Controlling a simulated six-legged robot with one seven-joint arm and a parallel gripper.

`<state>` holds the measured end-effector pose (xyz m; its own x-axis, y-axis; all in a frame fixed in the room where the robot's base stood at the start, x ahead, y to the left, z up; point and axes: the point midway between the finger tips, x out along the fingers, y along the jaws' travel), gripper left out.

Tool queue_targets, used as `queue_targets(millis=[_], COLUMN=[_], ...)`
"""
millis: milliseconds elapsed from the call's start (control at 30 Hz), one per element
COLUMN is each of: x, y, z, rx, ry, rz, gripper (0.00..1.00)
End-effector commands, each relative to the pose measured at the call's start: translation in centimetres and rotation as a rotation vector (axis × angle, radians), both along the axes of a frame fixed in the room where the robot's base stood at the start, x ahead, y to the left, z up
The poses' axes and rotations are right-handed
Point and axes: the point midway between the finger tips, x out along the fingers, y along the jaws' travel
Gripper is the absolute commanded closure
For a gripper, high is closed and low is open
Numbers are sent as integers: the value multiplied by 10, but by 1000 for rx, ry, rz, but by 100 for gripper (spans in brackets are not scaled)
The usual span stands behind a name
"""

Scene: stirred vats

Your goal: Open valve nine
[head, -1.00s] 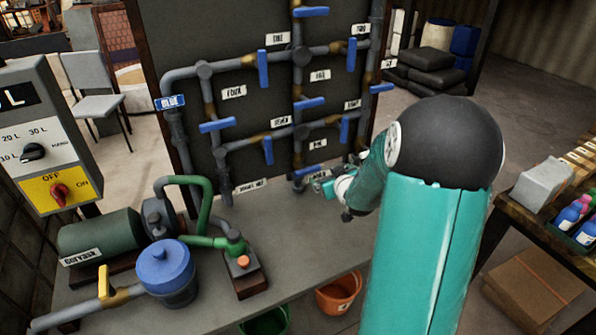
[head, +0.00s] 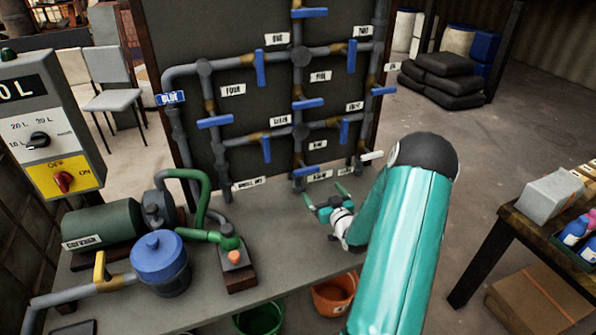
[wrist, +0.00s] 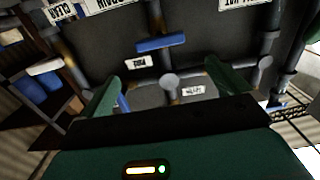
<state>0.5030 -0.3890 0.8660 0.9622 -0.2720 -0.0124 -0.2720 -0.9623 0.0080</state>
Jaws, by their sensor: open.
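A dark board (head: 190,60) carries grey pipes with several blue valve handles and small white labels. My gripper (head: 324,193) is open and empty, just in front of the low blue handle and above the bench. In the wrist view, my fingers (wrist: 165,76) are spread, with a blue handle (wrist: 160,43) and pipes beyond them.
A control box (head: 50,130) stands far left. Green (head: 258,318) and orange (head: 333,295) buckets sit below the front edge. A table (head: 510,225) is at right.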

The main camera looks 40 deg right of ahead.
Motion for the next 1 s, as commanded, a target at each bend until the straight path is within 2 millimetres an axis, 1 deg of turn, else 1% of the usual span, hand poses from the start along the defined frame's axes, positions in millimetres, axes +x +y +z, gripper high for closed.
queue_targets(millis=[133, 267, 367, 700, 800, 900, 1000], x=[-3, 7, 22, 86, 103, 116, 124], y=[-5, -9, -14, -33, -38, -42, -44], z=[-3, -3, -3, -2, -2, -3, -3], rx=[4, 3, 3, 3, 4, 4, 4], ry=[-17, -19, -20, -19, -18, -17, -17], rz=[-8, -11, -12, -11, -12, -10, -10], gripper=[0, 0, 0, 0, 0, 0, 0])
